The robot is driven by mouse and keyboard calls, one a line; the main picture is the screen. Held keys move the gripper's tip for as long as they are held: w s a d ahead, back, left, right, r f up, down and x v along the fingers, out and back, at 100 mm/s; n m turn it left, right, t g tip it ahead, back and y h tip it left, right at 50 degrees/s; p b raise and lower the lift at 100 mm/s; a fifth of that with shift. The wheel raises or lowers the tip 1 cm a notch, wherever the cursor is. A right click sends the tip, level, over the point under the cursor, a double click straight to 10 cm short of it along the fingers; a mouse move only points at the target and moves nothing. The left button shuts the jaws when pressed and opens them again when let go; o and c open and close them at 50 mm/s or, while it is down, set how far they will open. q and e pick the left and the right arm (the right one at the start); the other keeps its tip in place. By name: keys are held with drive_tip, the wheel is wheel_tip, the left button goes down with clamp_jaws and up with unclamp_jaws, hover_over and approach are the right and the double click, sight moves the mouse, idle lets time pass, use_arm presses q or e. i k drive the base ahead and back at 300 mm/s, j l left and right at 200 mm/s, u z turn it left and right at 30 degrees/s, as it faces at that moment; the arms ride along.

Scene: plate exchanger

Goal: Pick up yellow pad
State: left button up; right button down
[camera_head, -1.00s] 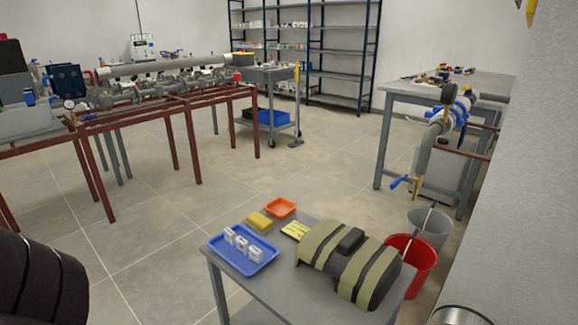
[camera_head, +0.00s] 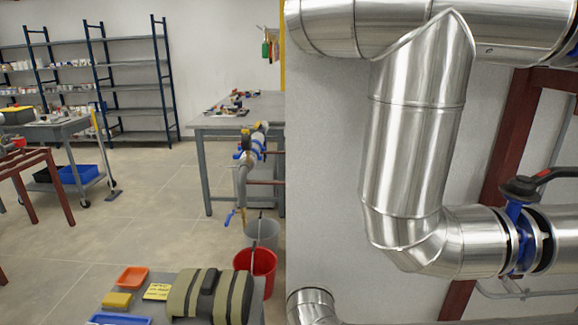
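A small yellow pad (camera_head: 117,300) lies on the grey table (camera_head: 85,315) at the bottom of the head view. It sits behind a blue tray (camera_head: 120,319) and in front of an orange tray (camera_head: 132,276). A flat yellow item with dark marks, like a pad of notes (camera_head: 157,291), lies to its right, beside the bag. I cannot tell which of the two is meant by the yellow pad. Neither of my grippers shows in this view.
An olive and black bag (camera_head: 208,296) fills the right of the table. Red (camera_head: 257,270) and grey (camera_head: 262,233) buckets stand behind it. Large silver pipes (camera_head: 415,140) with a blue valve fill the right side. Open floor (camera_head: 140,205) lies beyond the table.

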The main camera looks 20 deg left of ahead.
sight(116, 302)
drive_tip(key=u, duration=1.65)
drive_tip(key=i+j+u, duration=0.5)
drive_tip(key=i+u, duration=0.35)
drive_tip(key=i+j+u, duration=0.15)
drive_tip(key=i+u, duration=0.7)
drive_tip(key=i+z, duration=0.1)
drive_tip(key=i, duration=0.55)
drive_tip(key=i+j+z, duration=0.15)
drive_tip(key=i, duration=0.5)
drive_tip(key=i+z, duration=0.25)
drive_tip(key=z, duration=0.15)
drive_tip(key=i+z, duration=0.35)
drive_tip(key=i+j+z, duration=0.1)
drive_tip(key=z, duration=0.3)
drive_tip(key=i+l+z, duration=0.1)
drive_tip(key=z, duration=0.3)
drive_tip(key=i+z, duration=0.55)
drive_tip(key=z, duration=0.25)
